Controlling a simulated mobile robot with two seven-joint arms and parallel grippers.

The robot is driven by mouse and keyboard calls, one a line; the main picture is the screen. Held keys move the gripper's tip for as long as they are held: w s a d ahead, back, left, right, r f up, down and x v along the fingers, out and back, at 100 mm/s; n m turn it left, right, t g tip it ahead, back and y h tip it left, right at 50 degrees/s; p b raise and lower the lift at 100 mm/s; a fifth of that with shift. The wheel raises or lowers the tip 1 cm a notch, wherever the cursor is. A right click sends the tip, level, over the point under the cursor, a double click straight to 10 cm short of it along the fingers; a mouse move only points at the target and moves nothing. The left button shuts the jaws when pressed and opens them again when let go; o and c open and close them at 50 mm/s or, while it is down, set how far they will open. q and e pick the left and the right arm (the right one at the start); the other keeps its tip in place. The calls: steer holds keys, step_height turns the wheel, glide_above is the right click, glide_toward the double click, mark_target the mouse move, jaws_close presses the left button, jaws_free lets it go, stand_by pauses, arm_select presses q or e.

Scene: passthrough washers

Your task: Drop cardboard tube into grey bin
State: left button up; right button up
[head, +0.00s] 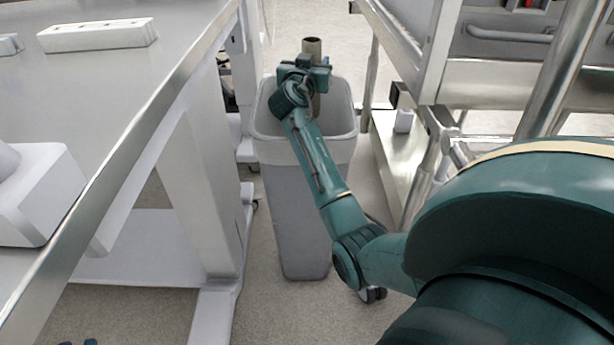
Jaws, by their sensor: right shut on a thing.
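The grey bin (290,215) stands on the floor between a steel table and a metal cart. My right gripper (312,68) is over the bin's opening, toward its far side. It is shut on the cardboard tube (312,47), a brownish hollow tube held roughly upright. The tube's open top sticks up above the gripper, and part of its lower length shows below the jaws, inside the outline of the bin's mouth. My wrist hides part of the tube and of the opening. My left gripper is not in view.
The steel table (120,75) is at the left, with a white power strip (97,36) on it and a white device (38,190) near its edge. The metal cart (395,165) is close at the bin's right. Speckled floor (275,300) shows in front of the bin.

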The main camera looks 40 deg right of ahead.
mark_target(314, 38)
steer(key=o, duration=1)
step_height(314, 38, up, 6)
steer(key=shift+f+p, duration=0.2)
steer(key=shift+p, duration=0.95)
step_height(314, 38, up, 4)
steer(key=shift+r+p, duration=0.15)
steer(key=shift+p, duration=0.4)
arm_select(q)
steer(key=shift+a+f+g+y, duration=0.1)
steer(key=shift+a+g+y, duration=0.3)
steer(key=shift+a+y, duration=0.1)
